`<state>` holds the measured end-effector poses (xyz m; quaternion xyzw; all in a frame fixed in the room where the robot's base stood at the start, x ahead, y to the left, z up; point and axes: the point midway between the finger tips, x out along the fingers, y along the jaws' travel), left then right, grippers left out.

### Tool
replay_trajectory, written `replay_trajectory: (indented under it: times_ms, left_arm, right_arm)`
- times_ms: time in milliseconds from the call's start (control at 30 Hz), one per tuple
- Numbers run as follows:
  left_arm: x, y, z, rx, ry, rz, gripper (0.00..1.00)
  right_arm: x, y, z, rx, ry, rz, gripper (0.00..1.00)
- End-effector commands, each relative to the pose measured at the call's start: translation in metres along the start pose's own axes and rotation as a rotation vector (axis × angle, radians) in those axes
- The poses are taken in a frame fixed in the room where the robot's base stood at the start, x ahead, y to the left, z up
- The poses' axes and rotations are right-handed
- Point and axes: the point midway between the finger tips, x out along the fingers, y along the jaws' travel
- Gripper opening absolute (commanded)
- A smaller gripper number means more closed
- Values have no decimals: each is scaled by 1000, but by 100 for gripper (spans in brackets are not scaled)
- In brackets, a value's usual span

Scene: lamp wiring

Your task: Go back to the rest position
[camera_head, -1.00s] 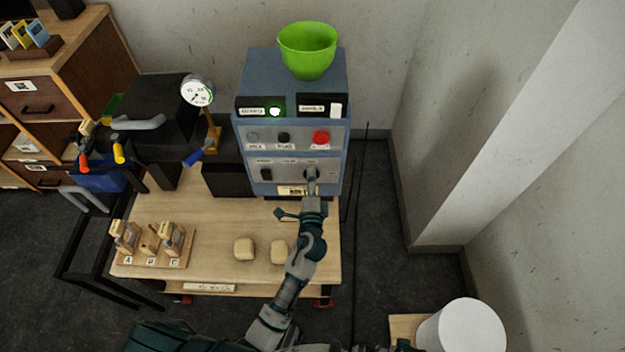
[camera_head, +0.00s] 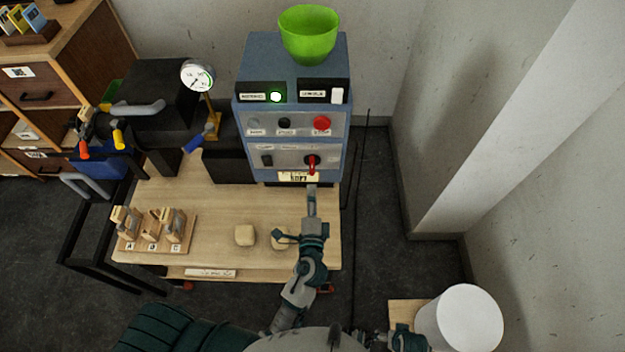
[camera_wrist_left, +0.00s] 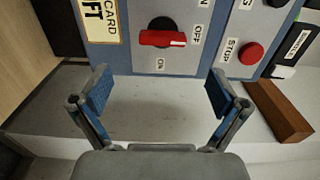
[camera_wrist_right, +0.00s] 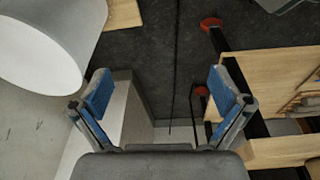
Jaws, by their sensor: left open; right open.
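My left gripper (camera_head: 311,192) is open and empty, just in front of the blue control box (camera_head: 342,130), apart from its red rotary knob (camera_head: 311,163). In the left wrist view the knob (camera_wrist_left: 162,38) lies beyond the open fingers (camera_wrist_left: 158,92), its white mark toward the OFF label. My right gripper is open and empty in the right wrist view (camera_wrist_right: 160,95), with dark floor ahead of it. In the head view only part of my right arm shows at the bottom, beside a white cylinder (camera_head: 460,318); its fingers are hidden there.
The wooden table (camera_head: 205,205) holds two pale blocks (camera_head: 245,235) and a lettered rack (camera_head: 150,240). A gauge (camera_head: 197,76) stands left of the box. Walls close in the right.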

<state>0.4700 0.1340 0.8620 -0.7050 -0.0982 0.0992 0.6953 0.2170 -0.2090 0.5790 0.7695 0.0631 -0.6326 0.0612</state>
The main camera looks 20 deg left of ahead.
Motion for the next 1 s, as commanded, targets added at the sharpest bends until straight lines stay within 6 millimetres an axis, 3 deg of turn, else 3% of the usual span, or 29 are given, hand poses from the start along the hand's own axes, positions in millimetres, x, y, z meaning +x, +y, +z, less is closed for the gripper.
replay_trajectory:
  times_ms: [200,767,867,1000]
  left_arm:
    - [-17,0,0,0,-1,0,98]
    - [-17,1,2,-6,-4,4,98]
    - [-19,13,18,-67,-40,55,98]
    - [-39,63,77,-319,-188,271,98]
  right_arm:
    - [0,0,0,0,0,0,100]
    - [0,0,0,0,0,0,100]
    - [-6,0,-2,0,3,0,100]
    - [-27,1,-7,2,14,2,100]
